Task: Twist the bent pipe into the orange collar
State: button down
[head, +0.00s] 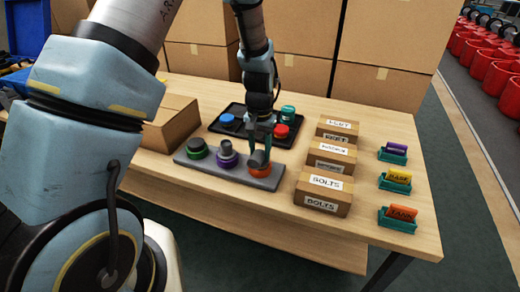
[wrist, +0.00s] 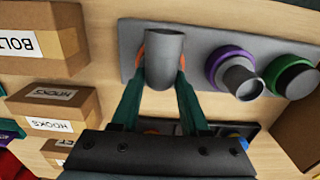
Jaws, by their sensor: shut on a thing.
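The bent pipe (wrist: 164,62) is a grey tube in the wrist view, held between the two green fingers of my gripper (wrist: 160,85). In the head view the pipe (head: 259,158) is at the orange collar (head: 260,171), at the right end of the grey base plate (head: 225,172). Only slivers of the orange collar show beside the pipe in the wrist view (wrist: 141,58). My gripper (head: 261,145) comes down from above and is shut on the pipe. I cannot tell how deep the pipe sits in the collar.
On the same plate are a purple collar (head: 227,160) with a grey pipe and a green collar (head: 197,153). A black tray (head: 237,108) with coloured parts stands behind. Labelled cardboard boxes (head: 324,188) stand close on the right, with small teal card holders (head: 398,222) beyond.

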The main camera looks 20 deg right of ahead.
jog(key=shift+f, duration=0.1)
dwell(0.5)
dwell(0.3)
jog(key=shift+m, duration=0.8)
jog(key=shift+m, duration=0.7)
jog(key=shift+m+p, duration=0.35)
jog(key=shift+m, duration=0.45)
jog(key=shift+m, duration=0.7)
